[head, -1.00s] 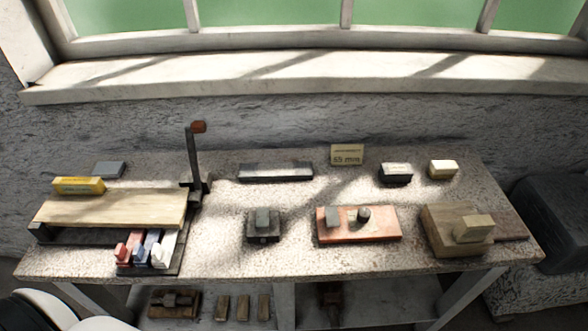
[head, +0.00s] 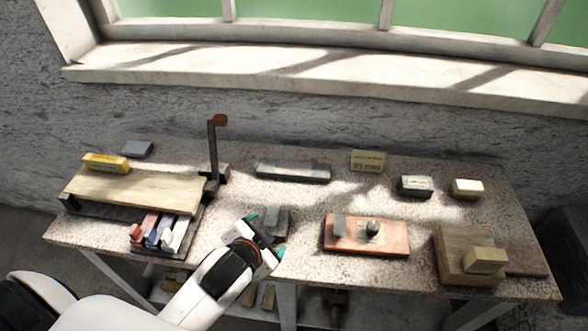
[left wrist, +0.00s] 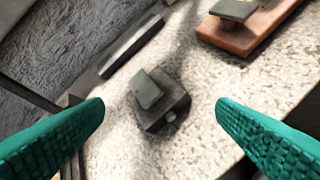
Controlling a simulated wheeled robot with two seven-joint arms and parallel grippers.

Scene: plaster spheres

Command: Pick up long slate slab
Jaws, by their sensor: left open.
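The long slate slab (head: 293,172) is a dark grey narrow bar lying flat at the back middle of the speckled bench top. In the left wrist view the slab (left wrist: 131,46) shows at the upper left, beyond a small dark block. My left gripper (head: 266,234) is over the front middle of the bench, nearer the front edge than the slab and apart from it. The right gripper is in neither view.
A dark block with a grey piece on top (head: 276,219) stands close by my left gripper. A red-brown slab (head: 343,246) lies to its right. An upright lever (head: 213,150) stands left of the slate slab. A card (head: 368,161) stands right of it.

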